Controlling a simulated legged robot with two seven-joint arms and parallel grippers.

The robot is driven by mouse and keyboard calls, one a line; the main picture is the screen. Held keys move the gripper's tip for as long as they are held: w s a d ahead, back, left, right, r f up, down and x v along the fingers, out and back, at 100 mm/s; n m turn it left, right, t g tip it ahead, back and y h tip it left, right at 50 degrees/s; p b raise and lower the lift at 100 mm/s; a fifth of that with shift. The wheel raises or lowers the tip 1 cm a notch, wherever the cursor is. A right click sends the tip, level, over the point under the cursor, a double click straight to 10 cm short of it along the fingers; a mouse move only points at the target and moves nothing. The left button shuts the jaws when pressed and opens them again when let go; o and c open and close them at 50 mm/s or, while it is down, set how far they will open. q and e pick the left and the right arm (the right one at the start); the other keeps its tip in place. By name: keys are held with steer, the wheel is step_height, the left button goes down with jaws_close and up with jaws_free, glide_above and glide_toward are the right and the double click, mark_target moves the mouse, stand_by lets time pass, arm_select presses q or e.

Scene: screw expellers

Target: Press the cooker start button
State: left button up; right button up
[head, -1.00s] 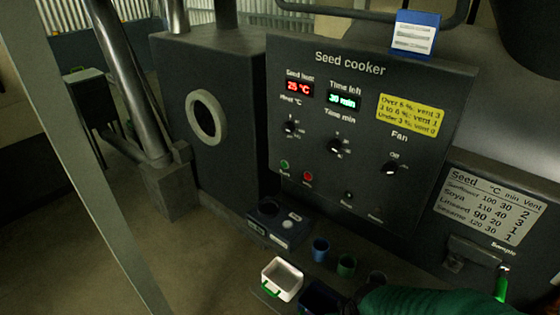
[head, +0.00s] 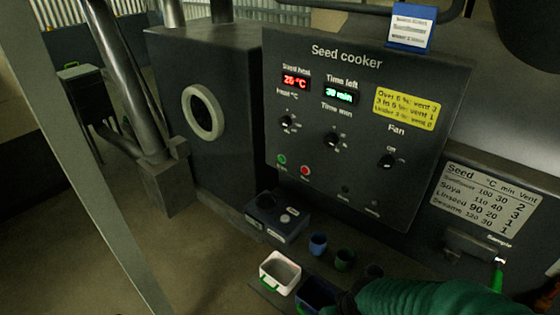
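The seed cooker panel (head: 335,75) stands upright ahead of me in the head view. A small green button (head: 282,160) and a red button (head: 305,170) sit low on its left side. The labels under them are too small to read surely. The red display (head: 295,80) shows a temperature in the twenties, and the green display (head: 340,93) reads 30 min. My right arm comes in at the bottom right in a green sleeve. Its dark gripper (head: 342,301) is low at the bottom edge, well below and apart from the buttons; its fingers are unclear. My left gripper is not in view.
A dark box device (head: 278,223), a blue cup (head: 318,243), a green cup (head: 344,259) and a white tray (head: 279,272) stand below the panel. A green-handled lever (head: 497,277) is at the right. A grey post (head: 75,170) crosses the left side.

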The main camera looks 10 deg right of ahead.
jaws_close()
stand_by(1.5)
